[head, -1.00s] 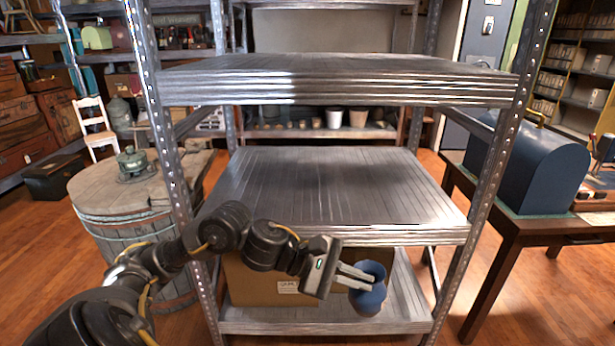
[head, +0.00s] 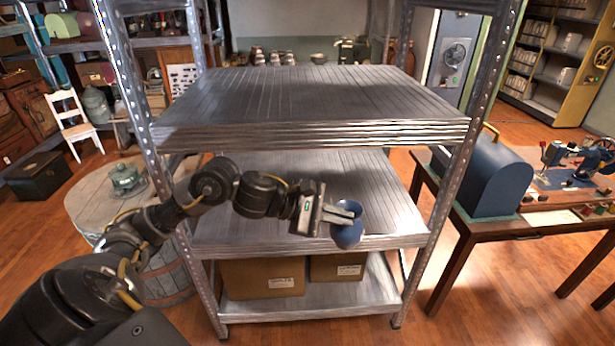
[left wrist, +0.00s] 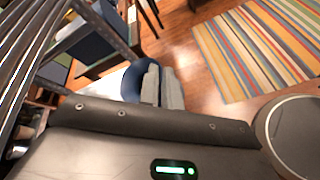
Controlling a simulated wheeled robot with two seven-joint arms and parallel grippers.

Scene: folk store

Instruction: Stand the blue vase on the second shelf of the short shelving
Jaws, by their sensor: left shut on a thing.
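The blue vase (head: 347,234) is held by my left gripper (head: 340,214), which is shut on its narrow middle. In the head view the vase shows in front of the front edge of the middle shelf (head: 290,180) of the metal shelving. The vase also shows in the left wrist view (left wrist: 131,82), partly hidden behind the fingers (left wrist: 162,86). The middle shelf is bare where I see it; the top shelf (head: 300,100) hides part of it. I cannot tell the gap between vase and shelf edge. My right gripper is not in view.
Cardboard boxes (head: 262,277) stand on the bottom shelf. Metal posts (head: 462,150) flank the shelves. A wooden barrel (head: 95,203) stands at the left, and a table (head: 510,232) with a blue domed case (head: 487,178) at the right. A striped rug (left wrist: 262,48) lies on the floor.

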